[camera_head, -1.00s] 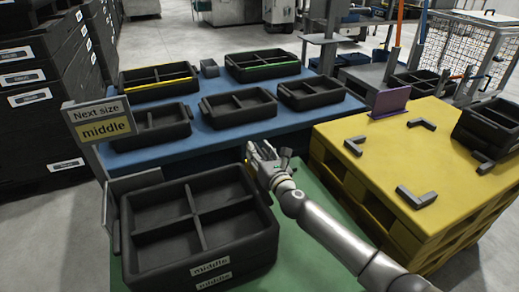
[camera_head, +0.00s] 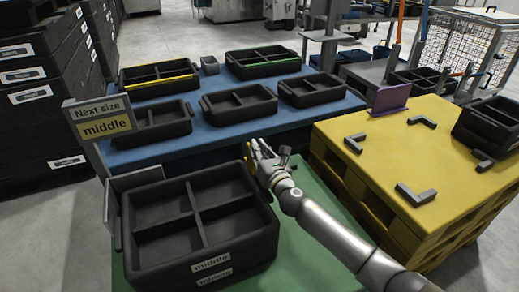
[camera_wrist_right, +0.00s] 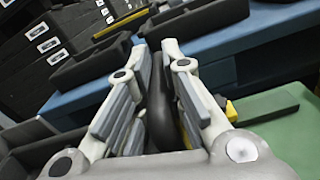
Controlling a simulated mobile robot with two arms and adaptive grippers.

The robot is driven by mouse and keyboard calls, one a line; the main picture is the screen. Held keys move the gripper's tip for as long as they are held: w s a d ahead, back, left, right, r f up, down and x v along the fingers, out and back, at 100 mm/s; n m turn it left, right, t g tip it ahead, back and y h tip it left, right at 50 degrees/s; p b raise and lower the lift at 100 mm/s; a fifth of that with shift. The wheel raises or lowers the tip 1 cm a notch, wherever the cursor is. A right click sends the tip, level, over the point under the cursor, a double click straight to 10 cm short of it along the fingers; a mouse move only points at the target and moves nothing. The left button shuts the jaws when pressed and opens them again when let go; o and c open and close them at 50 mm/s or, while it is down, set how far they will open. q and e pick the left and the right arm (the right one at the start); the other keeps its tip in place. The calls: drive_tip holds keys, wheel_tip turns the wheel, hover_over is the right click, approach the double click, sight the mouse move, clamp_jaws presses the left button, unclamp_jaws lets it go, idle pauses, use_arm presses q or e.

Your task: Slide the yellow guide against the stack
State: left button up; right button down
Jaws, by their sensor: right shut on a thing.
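The stack of black trays labelled "middle" (camera_head: 272,245) stands on the green surface, its top tray split into four compartments. My right gripper (camera_head: 260,155) is just past the stack's far right corner. A small part of the yellow guide (camera_head: 247,152) shows behind its fingers, and yellow also shows beside the fingers in the right wrist view (camera_wrist_right: 231,112). There, my right gripper (camera_wrist_right: 158,75) is shut around a dark, rounded upright part, seemingly the guide's grip. The fingers hide most of the guide, so I cannot tell whether it touches the stack. My left gripper is out of view.
A blue table (camera_head: 225,138) with several black trays lies behind. A yellow pallet platform (camera_head: 385,150) with dark corner brackets is at right. Green surface (camera_head: 300,250) is free right of the stack.

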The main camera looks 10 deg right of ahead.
drive_tip(key=shift+a+r, duration=0.1)
drive_tip(key=c, duration=1.6)
unclamp_jaws()
drive_tip(key=shift+o, duration=0.7)
drive_tip(key=shift+s, duration=0.15)
drive_tip(key=s+d, duration=0.2)
drive_tip(key=s, duration=0.9)
drive_tip(key=shift+s+d, duration=0.2)
drive_tip(key=shift+s, duration=0.05)
